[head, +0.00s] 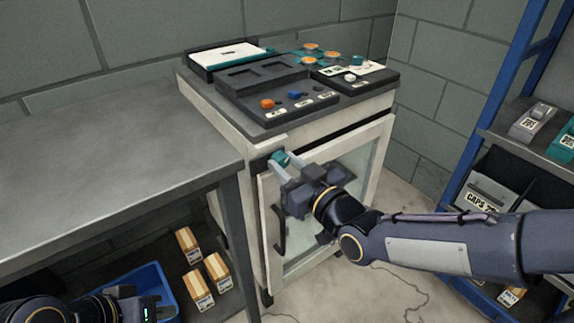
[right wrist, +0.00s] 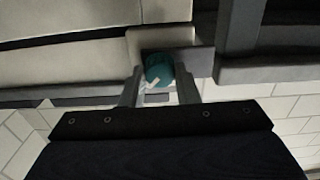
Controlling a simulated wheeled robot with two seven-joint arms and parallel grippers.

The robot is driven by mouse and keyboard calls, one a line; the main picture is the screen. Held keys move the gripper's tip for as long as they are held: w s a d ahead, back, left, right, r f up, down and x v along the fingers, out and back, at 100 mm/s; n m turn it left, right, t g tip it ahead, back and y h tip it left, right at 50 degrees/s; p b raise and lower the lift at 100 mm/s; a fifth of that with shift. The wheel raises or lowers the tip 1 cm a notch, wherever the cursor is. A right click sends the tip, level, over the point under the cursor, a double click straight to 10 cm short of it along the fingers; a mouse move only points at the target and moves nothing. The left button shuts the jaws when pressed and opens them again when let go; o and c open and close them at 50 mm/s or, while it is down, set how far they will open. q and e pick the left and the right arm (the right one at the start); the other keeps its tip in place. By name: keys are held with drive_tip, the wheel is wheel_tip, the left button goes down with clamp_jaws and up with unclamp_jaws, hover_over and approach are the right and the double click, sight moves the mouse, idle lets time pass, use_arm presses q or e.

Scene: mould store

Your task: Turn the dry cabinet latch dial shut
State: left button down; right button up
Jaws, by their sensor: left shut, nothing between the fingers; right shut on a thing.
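The dry cabinet (head: 252,212) is a pale cabinet with a glass door (head: 345,160) and a dark vertical handle (head: 280,232). Its teal latch dial (head: 279,158) sits at the door's upper left corner. My right gripper (head: 278,161) reaches in from the right and is shut on the dial. In the right wrist view the dial (right wrist: 158,70) shows between the two fingers, with a light mark on its face. The fingers partly hide it. My left gripper (head: 132,305) is low at the bottom left, away from the cabinet, shut and empty; its fingertips are hard to make out.
Black trays with orange and blue knobs (head: 267,103) stand on the cabinet top. A grey metal table (head: 110,150) is at left, with several boxes (head: 217,268) and a blue bin (head: 150,275) below. A blue-framed shelf (head: 520,60) stands at right. Floor shows between them.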

drive_tip(key=shift+f+n+b, duration=0.2)
drive_tip(key=shift+n+b, duration=1.5)
drive_tip(key=shift+b, duration=0.05)
drive_tip(key=n+b, duration=0.3)
drive_tip(key=n, duration=0.1)
drive_tip(key=n+b, duration=0.1)
drive_tip(key=n, duration=0.4)
drive_tip(key=shift+b, duration=0.35)
drive_tip(key=n, duration=0.5)
drive_tip(key=shift+r+b, duration=0.1)
drive_tip(key=shift+b, duration=0.2)
drive_tip(key=shift+n, duration=0.3)
drive_tip(key=o, duration=1)
